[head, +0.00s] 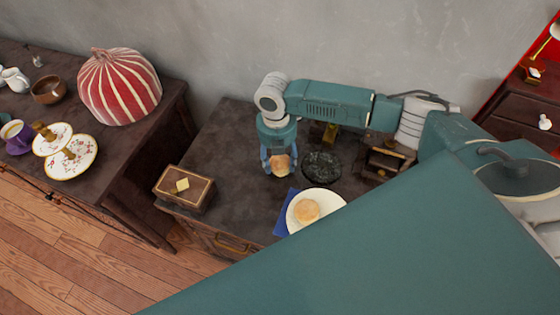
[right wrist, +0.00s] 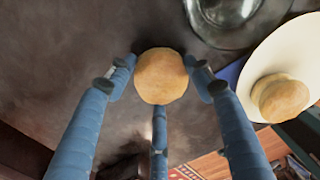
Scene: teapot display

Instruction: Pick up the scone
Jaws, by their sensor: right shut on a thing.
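My right gripper (head: 279,161) points down over the dark cabinet top and is shut on a round golden scone (head: 281,166). In the right wrist view this scone (right wrist: 161,76) sits between the blue fingers. Any gap between it and the cabinet top is hard to judge. A second scone (head: 307,210) lies on a cream plate (head: 333,205), to the right of and nearer than the gripper. It also shows at the right of the right wrist view (right wrist: 284,98). My left gripper is not in view.
A dark glassy dish (head: 322,167) stands just right of my right gripper. A blue napkin (head: 283,222) lies under the plate. A wooden box (head: 184,188) sits at the cabinet's left corner. The left table holds a striped cosy (head: 119,87) and a tiered stand (head: 70,158).

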